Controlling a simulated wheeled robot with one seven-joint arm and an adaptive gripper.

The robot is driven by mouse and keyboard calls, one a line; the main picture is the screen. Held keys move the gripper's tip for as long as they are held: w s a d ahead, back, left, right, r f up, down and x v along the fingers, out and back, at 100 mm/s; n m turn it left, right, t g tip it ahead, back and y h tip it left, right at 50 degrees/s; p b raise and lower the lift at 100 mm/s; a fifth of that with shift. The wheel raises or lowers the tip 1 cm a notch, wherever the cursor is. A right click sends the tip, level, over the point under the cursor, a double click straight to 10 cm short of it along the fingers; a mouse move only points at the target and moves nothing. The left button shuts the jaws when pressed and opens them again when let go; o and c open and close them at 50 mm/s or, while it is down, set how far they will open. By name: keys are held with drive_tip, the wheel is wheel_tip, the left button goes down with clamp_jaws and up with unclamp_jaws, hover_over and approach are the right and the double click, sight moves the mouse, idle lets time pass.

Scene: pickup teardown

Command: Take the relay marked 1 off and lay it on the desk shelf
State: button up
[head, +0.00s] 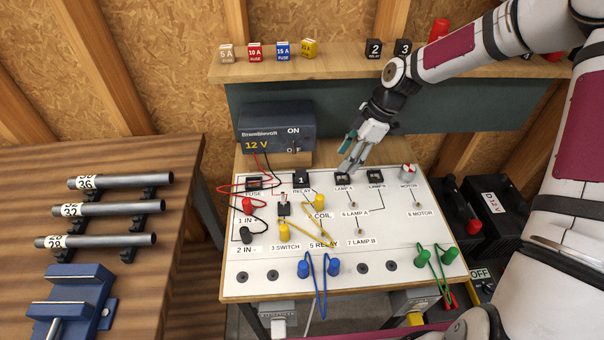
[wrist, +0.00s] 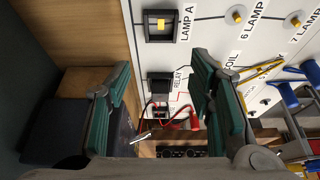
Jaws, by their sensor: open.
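The relay marked 1 (head: 301,179) is a small black block seated on the white test board, above the RELAY label. In the wrist view the relay (wrist: 159,84) shows as a dark block between my fingers in the picture, beyond them. My gripper (head: 347,168) is open and empty, over the back of the board near LAMP A, to the right of the relay. Its teal-padded fingers (wrist: 161,90) stand apart in the wrist view. The wooden shelf (head: 340,65) runs along the wall behind the board.
Several fuse blocks (head: 283,50) and relays marked 2 (head: 374,49) and 3 (head: 403,48) stand on the shelf, with bare wood between. A 12 V supply (head: 277,128) stands behind the relay. Red and black leads (head: 262,200) run near the fuse. Lamp A's socket (wrist: 160,26) is close by.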

drive_tip(key=p, duration=0.1)
hover_over(300, 173)
drive_tip(key=d, duration=0.3)
drive_tip(key=shift+a+p+x, duration=0.25)
drive_tip(key=shift+p+x, duration=0.3)
drive_tip(key=shift+x, duration=2.1)
drive_tip(key=shift+r, duration=0.15)
drive_tip(key=c, duration=1.1)
